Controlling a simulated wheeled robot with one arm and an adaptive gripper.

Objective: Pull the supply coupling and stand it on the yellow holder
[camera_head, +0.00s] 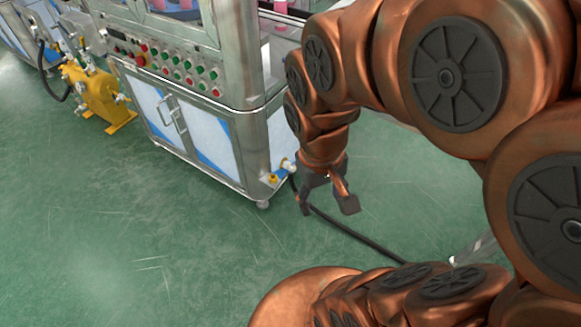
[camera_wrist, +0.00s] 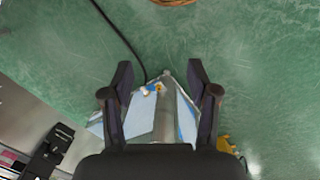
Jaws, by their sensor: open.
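The supply coupling (camera_head: 288,165), a small pale and brass fitting, sits at the lower right corner of the steel cabinet. A small yellow part (camera_head: 273,179), apparently the yellow holder, is just left of and below it. A black hose (camera_head: 355,236) runs from near the coupling behind my gripper and across the floor to the lower right. My gripper (camera_head: 327,205) points down, open and empty, to the right of the coupling and apart from it. In the wrist view, the open fingers (camera_wrist: 160,76) frame the cabinet corner, with small yellow and white fittings (camera_wrist: 158,88) between them.
The steel cabinet (camera_head: 235,150) has a button panel (camera_head: 165,68) and blue-white doors. A yellow pump unit (camera_head: 97,95) stands at the left. The green floor (camera_head: 130,230) in front is clear except for the hose.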

